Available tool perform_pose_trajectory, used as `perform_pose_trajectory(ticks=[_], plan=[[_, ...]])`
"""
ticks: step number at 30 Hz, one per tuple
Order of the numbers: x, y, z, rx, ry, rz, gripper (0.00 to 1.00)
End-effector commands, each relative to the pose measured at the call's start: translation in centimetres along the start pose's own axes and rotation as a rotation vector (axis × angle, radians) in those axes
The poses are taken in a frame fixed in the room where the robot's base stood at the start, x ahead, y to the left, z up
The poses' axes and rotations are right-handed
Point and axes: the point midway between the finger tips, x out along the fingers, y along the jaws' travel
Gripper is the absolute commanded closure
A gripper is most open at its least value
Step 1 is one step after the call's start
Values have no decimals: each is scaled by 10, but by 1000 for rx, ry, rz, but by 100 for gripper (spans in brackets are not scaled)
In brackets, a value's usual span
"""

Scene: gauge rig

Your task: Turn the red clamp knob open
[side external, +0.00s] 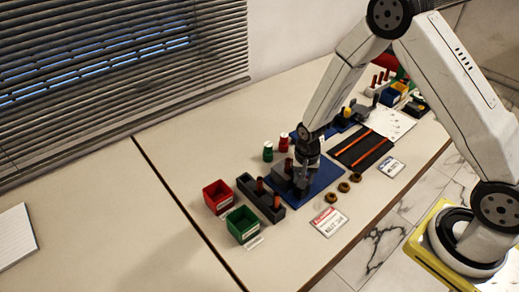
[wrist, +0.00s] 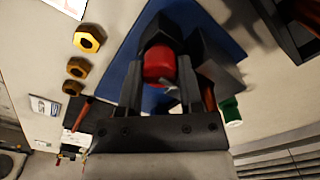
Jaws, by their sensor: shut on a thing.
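The red clamp knob (wrist: 158,64) shows in the wrist view between the two fingers of my gripper (wrist: 160,82). My gripper is shut on it. The knob belongs to a dark grey fixture (wrist: 215,68) on a blue base plate (wrist: 190,20). In the side view my gripper (side external: 303,172) points down over the blue plate (side external: 325,176), and the knob is hidden there behind the gripper. How far the knob is turned cannot be told.
A red bin (side external: 217,196), a green bin (side external: 242,223) and a dark rack (side external: 262,200) with brown pegs stand left of the plate. Green (side external: 268,152) and red (side external: 284,144) cylinders stand behind it. Brass nuts (side external: 331,198) lie in front. Open table lies further left.

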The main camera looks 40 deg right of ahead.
Motion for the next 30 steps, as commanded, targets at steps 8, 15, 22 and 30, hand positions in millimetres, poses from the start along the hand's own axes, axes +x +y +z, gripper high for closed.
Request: perform_pose_trajectory(ticks=[8, 15, 22, 30], plan=[[0, 0, 0, -35, 0, 0, 100], [0, 0, 0, -35, 0, 0, 100], [0, 0, 0, -33, 0, 0, 39], [-2, 0, 0, -32, 0, 0, 39]])
